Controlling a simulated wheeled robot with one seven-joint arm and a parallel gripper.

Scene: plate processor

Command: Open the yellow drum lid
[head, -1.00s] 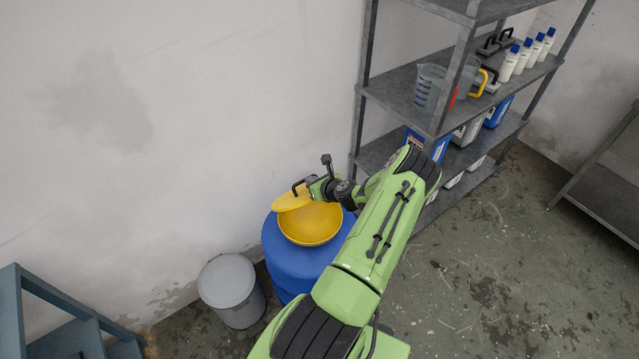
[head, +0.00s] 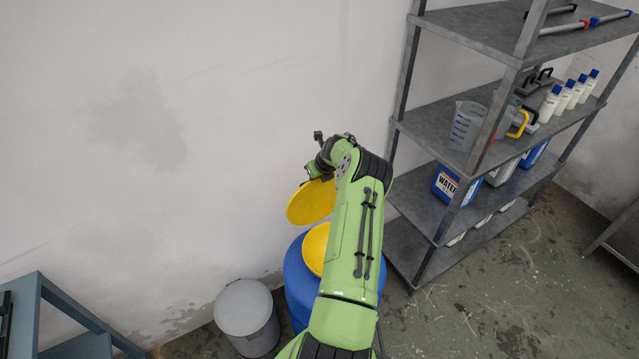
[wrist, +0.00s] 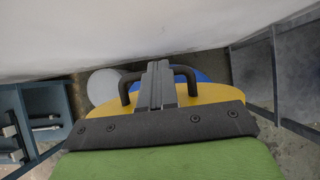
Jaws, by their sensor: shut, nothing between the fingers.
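The yellow drum lid (head: 308,203) is raised and steeply tilted above the yellow bowl-shaped drum top (head: 315,248) on the blue drum (head: 301,278). The bowl's inside shows below the lid, partly hidden by my arm. My gripper (head: 316,168) is at the lid's upper part, mostly hidden by my wrist in the head view. In the wrist view my gripper (wrist: 158,68) has its fingers shut together. The lid's black handle (wrist: 183,74) shows on both sides of the fingers, with the yellow lid (wrist: 215,94) below. Whether the fingers touch the handle is unclear.
A grey bin (head: 246,312) stands left of the drum. A metal shelf (head: 425,200) with jugs and bottles stands on the right. Blue-grey steps or a rack (head: 36,300) are at lower left. The wall (head: 200,150) is close behind the lid.

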